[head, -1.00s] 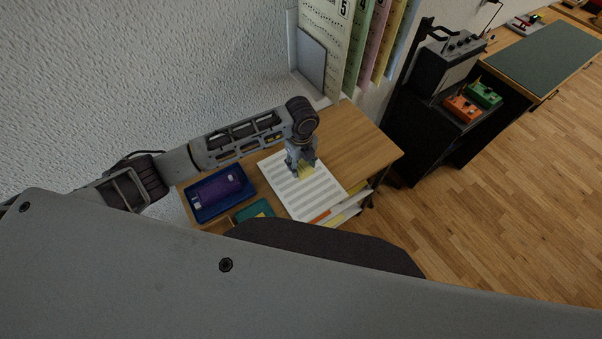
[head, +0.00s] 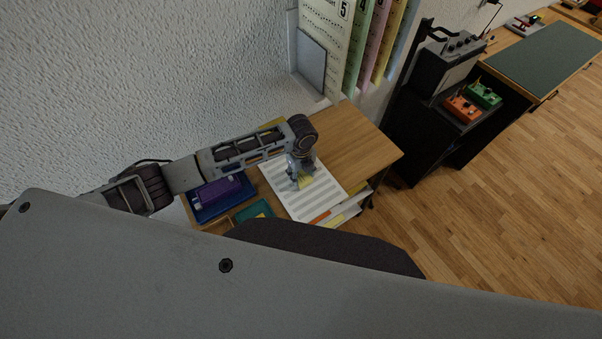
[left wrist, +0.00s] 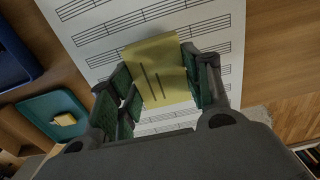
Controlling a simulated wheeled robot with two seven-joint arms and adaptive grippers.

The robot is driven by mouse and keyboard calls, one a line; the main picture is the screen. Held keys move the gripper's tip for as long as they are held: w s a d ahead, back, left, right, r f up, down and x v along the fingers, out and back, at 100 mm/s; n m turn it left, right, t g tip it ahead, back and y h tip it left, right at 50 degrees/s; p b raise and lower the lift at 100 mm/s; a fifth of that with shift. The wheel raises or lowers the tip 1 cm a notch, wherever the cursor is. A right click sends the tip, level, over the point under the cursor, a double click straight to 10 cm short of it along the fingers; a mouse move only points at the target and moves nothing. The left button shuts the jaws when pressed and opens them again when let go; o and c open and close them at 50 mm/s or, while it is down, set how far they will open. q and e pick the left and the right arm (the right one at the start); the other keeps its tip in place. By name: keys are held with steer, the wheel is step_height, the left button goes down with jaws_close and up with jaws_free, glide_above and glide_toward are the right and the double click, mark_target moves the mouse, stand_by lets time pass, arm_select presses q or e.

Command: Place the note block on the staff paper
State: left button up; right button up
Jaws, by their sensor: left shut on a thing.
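The yellow note block (left wrist: 158,72) has dark lines on its face. In the left wrist view it sits between the two fingers of my left gripper (left wrist: 160,88), which is shut on it. The white staff paper (left wrist: 85,25) with printed staves lies behind the block; it also shows on the wooden table in the head view (head: 314,203). In the head view my left gripper (head: 301,183) is over the upper middle of the paper, with the yellow block (head: 306,184) at its tips. I cannot tell whether the block touches the paper. My right gripper is not in view.
A blue tray (head: 207,213) with a purple object (head: 222,190) lies left of the paper. A teal tray (head: 254,210) is near it, with a small yellow block (left wrist: 64,119) in it. The table's right part (head: 350,140) is clear. The wall (head: 150,80) is behind.

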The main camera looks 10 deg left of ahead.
mark_target(301, 175)
arm_select(q)
steer(key=shift+f, duration=0.25)
steer(key=shift+f, duration=0.1)
steer(key=o, duration=1)
steer(key=shift+r, duration=6.15)
